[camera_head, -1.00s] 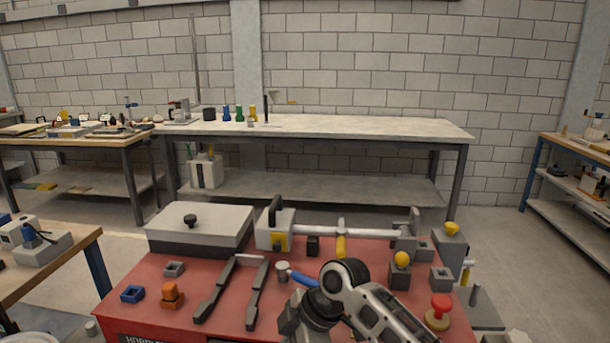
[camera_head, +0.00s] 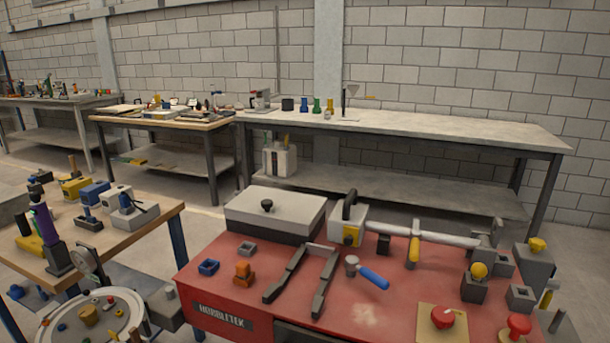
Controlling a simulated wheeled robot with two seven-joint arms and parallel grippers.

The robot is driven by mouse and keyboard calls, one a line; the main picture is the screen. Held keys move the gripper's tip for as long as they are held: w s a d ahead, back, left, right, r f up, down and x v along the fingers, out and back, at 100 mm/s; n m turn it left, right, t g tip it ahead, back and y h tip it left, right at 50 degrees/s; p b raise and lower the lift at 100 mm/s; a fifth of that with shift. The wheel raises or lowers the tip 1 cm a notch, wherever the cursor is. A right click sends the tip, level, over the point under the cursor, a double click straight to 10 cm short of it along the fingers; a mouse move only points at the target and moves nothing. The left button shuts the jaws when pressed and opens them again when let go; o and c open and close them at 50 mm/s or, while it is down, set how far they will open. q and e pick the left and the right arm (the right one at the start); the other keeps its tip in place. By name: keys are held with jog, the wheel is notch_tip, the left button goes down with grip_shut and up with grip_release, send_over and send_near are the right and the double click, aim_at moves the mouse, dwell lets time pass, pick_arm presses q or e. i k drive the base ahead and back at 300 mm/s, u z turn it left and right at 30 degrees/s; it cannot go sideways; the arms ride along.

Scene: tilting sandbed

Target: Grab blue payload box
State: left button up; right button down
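A small blue open-topped square box (camera_head: 208,267) sits on the red tabletop (camera_head: 215,290) near its left edge. A small grey open box (camera_head: 247,248) and an orange block (camera_head: 244,273) are close to it. Another blue box-shaped block (camera_head: 93,193) stands on the wooden bench at the left. I cannot tell from the picture which blue one is the payload box. Neither of my grippers is in view, and nothing of my arms shows on the red table.
A grey case (camera_head: 275,208) with a black knob stands behind the small boxes. A dark two-pronged tool (camera_head: 300,272) and a blue-handled tool (camera_head: 372,278) lie to their right. A round tray (camera_head: 65,318) with small parts is at the lower left.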

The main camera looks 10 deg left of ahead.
aim_at(89, 196)
jog(key=u, duration=1.65)
jog(key=k, duration=0.65)
jog(key=u, duration=1.1)
jog(key=i, duration=1.95)
jog(key=u, duration=0.5)
jog(key=i, duration=2)
jog(key=z, duration=0.9)
